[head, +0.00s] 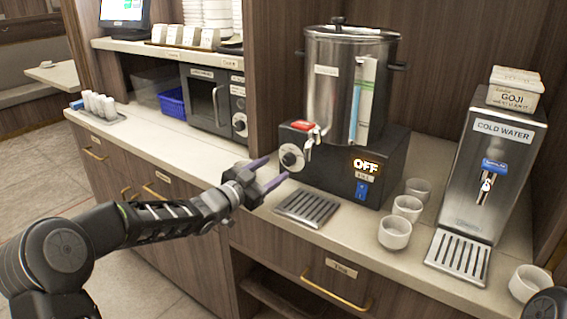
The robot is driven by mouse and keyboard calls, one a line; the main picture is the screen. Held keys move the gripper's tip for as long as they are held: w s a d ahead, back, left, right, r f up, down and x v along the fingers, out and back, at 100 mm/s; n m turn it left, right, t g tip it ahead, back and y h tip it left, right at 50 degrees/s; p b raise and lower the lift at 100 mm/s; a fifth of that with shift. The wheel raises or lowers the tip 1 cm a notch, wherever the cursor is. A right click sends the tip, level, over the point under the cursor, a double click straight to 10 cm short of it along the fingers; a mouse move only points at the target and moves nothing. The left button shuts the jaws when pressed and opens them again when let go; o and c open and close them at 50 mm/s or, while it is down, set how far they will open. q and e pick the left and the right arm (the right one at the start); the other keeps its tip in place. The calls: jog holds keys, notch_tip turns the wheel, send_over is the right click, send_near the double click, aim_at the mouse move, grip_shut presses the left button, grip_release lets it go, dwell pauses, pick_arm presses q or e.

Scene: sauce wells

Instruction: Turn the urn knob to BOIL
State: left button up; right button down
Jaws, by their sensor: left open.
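The urn (334,92) is a tall steel cylinder with a lid, standing on a black base (338,178) on the counter. A lit display (366,166) on the base reads OFF. My left gripper (275,171) is open, its two purple fingers pointing at the knob from the left and a little below. In this view its fingertips are close to the knob; I cannot tell whether they touch it. Nothing is between the fingers. My right gripper is not in view.
A drip tray (307,208) lies below the urn tap (312,138). Several white cups, such as this one (394,232), stand to its right. A cold water dispenser (485,165) stands at the right, a microwave (214,100) at the left. The counter left of the drip tray is clear.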

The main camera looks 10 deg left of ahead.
aim_at(287, 161)
pick_arm(q)
jog(key=x, duration=0.5)
jog(key=shift+w+d, duration=0.1)
jog(key=shift+w, duration=0.15)
grip_shut()
dwell(0.4)
